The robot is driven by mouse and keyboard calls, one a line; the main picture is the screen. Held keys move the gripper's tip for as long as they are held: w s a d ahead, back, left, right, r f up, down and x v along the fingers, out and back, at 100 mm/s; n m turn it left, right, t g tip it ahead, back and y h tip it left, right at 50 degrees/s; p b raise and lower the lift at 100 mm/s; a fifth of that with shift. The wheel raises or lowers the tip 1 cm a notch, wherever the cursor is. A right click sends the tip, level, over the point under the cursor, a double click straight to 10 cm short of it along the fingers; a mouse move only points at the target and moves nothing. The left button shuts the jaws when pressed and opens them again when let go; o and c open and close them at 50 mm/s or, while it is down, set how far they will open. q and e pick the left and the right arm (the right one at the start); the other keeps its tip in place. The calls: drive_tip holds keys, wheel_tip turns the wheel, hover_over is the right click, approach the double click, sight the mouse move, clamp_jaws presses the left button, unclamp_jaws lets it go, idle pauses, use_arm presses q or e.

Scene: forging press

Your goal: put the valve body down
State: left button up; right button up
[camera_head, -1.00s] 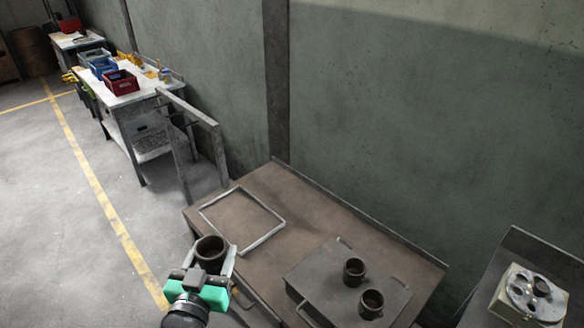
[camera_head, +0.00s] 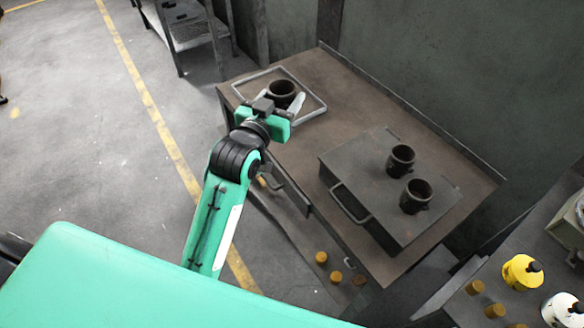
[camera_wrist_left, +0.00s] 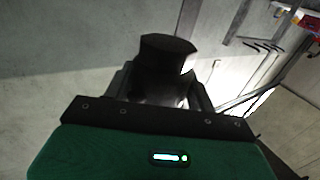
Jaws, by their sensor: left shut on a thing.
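The valve body (camera_head: 282,88), a dark, rusty, cup-like piece, is between the fingers of my left gripper (camera_head: 283,98). The gripper is shut on it. In the head view it shows over the light rectangular frame (camera_head: 318,112) at the left end of the brown table (camera_head: 350,88). I cannot tell whether it touches the table. In the left wrist view the valve body (camera_wrist_left: 167,52) is a dark shape between the fingers. Two similar dark pieces stand upright on a grey box, one behind (camera_head: 400,160) and one in front (camera_head: 415,196). My right gripper does not show.
The grey box (camera_head: 365,180) with a front handle takes up the table's right part. Bare table lies between it and the frame. A wall runs along the back. Several orange-brown cylinders (camera_head: 335,277) are low at the front. Yellow (camera_head: 522,271) and white items stand at right.

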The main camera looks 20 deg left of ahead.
use_arm(q)
drive_tip(key=w+f+b, duration=0.3)
drive_tip(key=w+b, duration=0.3)
drive_tip(key=b, duration=0.1)
drive_tip(key=shift+m+h, duration=0.4)
wheel_tip(320, 180, down, 15)
drive_tip(key=shift+d+f+b, duration=0.15)
drive_tip(key=shift+b, duration=0.25)
wheel_tip(320, 180, down, 4)
drive_tip(key=shift+r, duration=0.25)
drive_tip(key=shift+f, duration=0.4)
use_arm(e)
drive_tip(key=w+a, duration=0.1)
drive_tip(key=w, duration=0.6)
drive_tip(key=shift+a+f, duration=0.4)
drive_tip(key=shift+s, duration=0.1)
use_arm(q)
drive_tip(key=o, duration=1.1)
drive_tip(key=shift+f, duration=0.2)
drive_tip(key=shift+c, duration=0.2)
drive_tip(key=o, duration=0.4)
